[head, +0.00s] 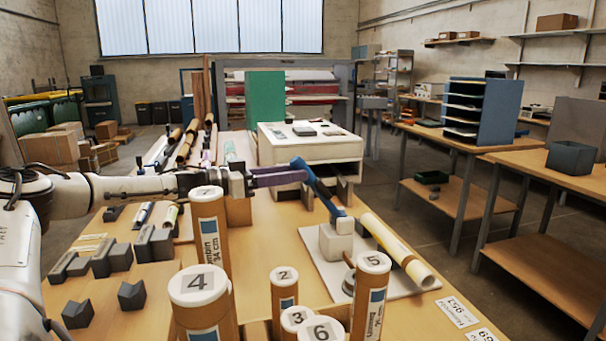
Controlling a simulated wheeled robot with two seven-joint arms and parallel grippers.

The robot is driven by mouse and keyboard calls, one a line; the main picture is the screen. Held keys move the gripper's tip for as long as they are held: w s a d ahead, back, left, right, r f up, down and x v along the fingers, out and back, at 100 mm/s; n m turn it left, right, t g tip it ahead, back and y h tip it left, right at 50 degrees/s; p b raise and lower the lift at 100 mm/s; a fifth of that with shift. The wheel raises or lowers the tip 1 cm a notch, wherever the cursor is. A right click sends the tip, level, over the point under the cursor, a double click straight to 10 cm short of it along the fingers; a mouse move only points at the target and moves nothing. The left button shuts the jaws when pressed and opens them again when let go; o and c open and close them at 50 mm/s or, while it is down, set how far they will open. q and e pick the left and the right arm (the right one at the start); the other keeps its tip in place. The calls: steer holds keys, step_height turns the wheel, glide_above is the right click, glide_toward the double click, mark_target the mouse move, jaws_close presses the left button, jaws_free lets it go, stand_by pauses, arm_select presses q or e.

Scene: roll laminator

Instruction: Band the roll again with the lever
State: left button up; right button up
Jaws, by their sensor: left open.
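A blue lever (318,187) rises tilted to the upper left from a pale block (335,241) on a white board (408,290). A cream roll (388,243) lies slantwise on the board, right of the block, with a tan strip around its lower part. My left gripper (304,175) comes in from the left with its purple fingers open at the upper part of the lever. I cannot tell whether the fingers touch it. My right gripper is out of view.
Several numbered upright tubes, such as tube 4 (200,305) and tube 5 (370,290), stand in front. Dark grey cradle blocks (132,295) sit at the left. A white cabinet (318,150) and a green panel (266,98) stand behind. Printed labels (460,311) lie at the right table edge.

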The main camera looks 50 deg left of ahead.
mark_target(318, 190)
arm_select(q)
steer(key=shift+w+d+f+b, duration=0.1)
steer(key=shift+w+f+b, duration=0.1)
steer(key=shift+w+b, duration=0.7)
steer(key=shift+w+d+b, duration=0.2)
steer(key=shift+w+b, duration=0.2)
steer(key=shift+w, duration=0.05)
steer(key=shift+w+d+r, duration=0.2)
steer(key=shift+w+d, duration=0.1)
steer(key=shift+w, duration=0.15)
steer(key=shift+c, duration=0.3)
jaws_close()
